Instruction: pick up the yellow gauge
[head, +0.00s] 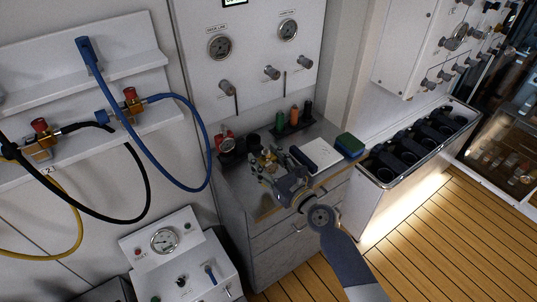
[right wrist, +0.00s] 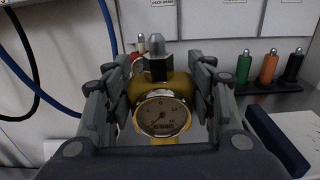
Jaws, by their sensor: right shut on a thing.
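The yellow gauge (right wrist: 161,114) is a yellow body with a round white dial facing the camera and a grey pointed fitting on top. It sits between the fingers of my right gripper (right wrist: 158,80), which is shut on it with a finger on each side. In the head view my right gripper (head: 272,170) is over the grey cabinet top, and the gauge is small and partly hidden among its fingers. I cannot tell whether the gauge still touches the surface. My left gripper is not in view.
A gauge panel (head: 254,60) stands behind. A bin of black cups (head: 418,140) is at right, hoses (head: 190,105) at left.

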